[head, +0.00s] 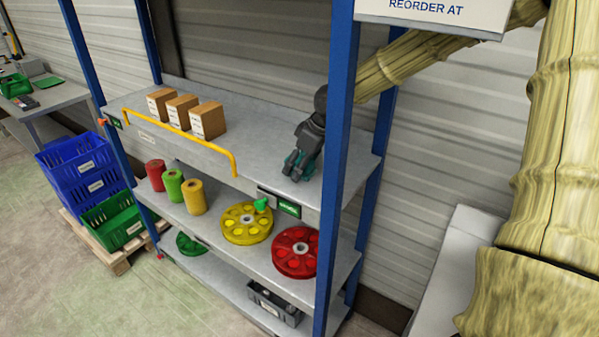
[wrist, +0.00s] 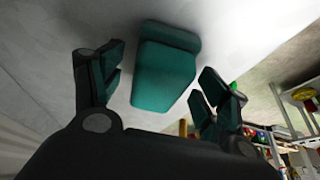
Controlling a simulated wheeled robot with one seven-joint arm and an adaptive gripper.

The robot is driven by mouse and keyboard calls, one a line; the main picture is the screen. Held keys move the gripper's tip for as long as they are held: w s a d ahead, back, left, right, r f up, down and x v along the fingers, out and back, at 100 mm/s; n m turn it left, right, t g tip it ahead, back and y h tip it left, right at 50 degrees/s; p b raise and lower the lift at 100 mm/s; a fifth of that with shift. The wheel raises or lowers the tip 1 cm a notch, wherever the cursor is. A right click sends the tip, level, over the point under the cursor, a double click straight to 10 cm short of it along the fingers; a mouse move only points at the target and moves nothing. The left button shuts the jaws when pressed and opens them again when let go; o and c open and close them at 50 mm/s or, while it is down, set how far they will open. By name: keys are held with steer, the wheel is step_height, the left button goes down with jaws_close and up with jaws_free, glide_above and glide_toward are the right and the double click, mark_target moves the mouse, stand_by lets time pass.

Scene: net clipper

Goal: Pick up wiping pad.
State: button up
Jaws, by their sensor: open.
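The wiping pad is a teal block with rounded edges (wrist: 165,72), seen in the wrist view on a pale grey surface. It shows between and beyond the two fingers of my gripper (wrist: 160,92), which are spread wide with teal inner faces. Space shows on both sides of the pad, so the fingers do not appear to touch it. In the head view my gripper (head: 299,166) points down over the right end of the top shelf (head: 255,158). There the pad cannot be told apart from the teal fingers.
A blue post (head: 338,130) stands just right of my gripper. Several brown boxes (head: 208,121) and a yellow rail (head: 180,133) are on the left of the top shelf. Yellow (head: 246,224) and red (head: 294,252) reels lie on the shelf below. The shelf between boxes and gripper is clear.

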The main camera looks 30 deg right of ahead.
steer(key=shift+d, duration=0.2)
steer(key=c, duration=0.3)
steer(key=shift+a, duration=0.1)
steer(key=c, duration=0.8)
